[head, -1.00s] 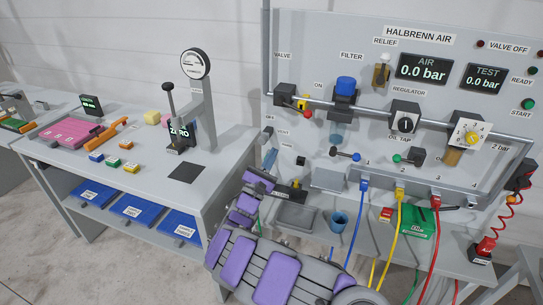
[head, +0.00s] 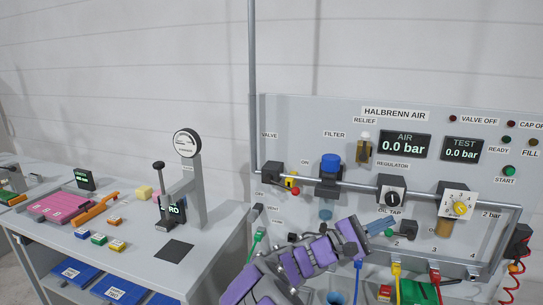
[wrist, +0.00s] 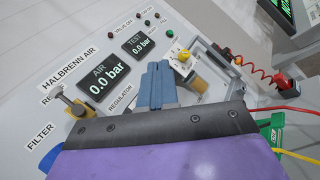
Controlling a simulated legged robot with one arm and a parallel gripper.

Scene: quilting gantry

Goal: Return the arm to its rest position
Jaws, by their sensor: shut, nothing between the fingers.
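My arm is raised and bent in front of the air panel (head: 290,115), its purple-padded links rising from the bottom edge in the head view. My gripper (head: 388,228) points right, with its blue fingers pressed together and nothing between them. It overlaps the area by the oil tap (head: 408,230) in the head view; I cannot tell the gap to the panel. In the wrist view the blue fingers of my gripper (wrist: 156,68) are shut side by side, pointing up the picture toward the panel. They hide part of the panel around the regulator.
The filter (head: 331,170), regulator (head: 392,193) and dial (head: 460,208) stand out from the panel along a grey pipe. Coloured hoses hang below. The left bench carries a gauge press (head: 190,190) and small blocks. A red coiled hose (wrist: 262,75) hangs at the panel's side.

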